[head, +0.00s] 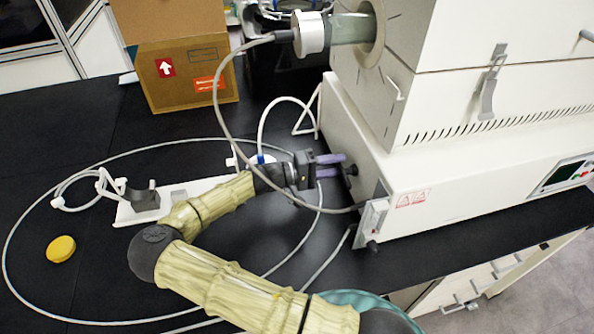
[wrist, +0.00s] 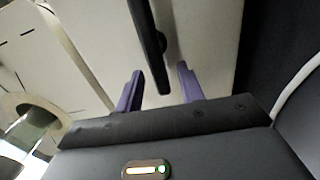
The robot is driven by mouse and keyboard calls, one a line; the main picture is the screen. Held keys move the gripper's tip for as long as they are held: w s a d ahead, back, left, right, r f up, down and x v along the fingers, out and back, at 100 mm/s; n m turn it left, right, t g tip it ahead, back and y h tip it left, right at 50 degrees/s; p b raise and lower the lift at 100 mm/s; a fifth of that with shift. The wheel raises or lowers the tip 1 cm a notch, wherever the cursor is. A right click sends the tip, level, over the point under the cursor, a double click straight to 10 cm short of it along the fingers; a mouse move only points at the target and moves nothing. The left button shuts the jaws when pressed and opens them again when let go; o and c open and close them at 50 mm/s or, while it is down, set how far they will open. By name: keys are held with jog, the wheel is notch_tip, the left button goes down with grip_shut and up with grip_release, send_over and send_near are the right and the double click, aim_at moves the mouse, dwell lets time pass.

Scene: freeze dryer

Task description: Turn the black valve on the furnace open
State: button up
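The furnace (head: 455,190) is a large white box unit at the right of the head view. A small black valve (head: 352,170) sticks out of its left side wall. In the wrist view the valve shows as a long dark handle (wrist: 150,45). My gripper (head: 329,166) has purple fingers pointing at that wall, close to the valve. In the wrist view my gripper (wrist: 160,75) is open, with the handle's near end between the two fingers and a visible gap on each side. The fingers partly hide the valve in the head view.
A white flow meter with a black knob (head: 372,246) sits at the furnace's lower corner. Hoses and cables loop over the black bench (head: 60,150). A cardboard box (head: 185,75) stands behind. A yellow disc (head: 61,249) lies at left; a glass tube (head: 350,28) is above.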

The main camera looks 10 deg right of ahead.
jog(key=a+b, duration=0.2)
jog(key=a, duration=1.4)
jog(key=s+d+f+g+y+p, duration=0.2)
jog(key=s+d+g+y+p, duration=0.25)
jog(key=s+d+y, duration=0.55)
jog(key=s+a+r+t+y+p, duration=0.1)
jog(key=s+r+t+y+p, duration=0.2)
jog(key=r, duration=0.4)
jog(key=s+a+r+t+y+p, duration=0.2)
jog(key=s+r+t+y+p, duration=0.1)
jog(key=r, duration=0.5)
jog(key=shift+r+t+y, duration=0.25)
jog(key=shift+t+y, duration=0.3)
jog(key=shift+y, duration=0.45)
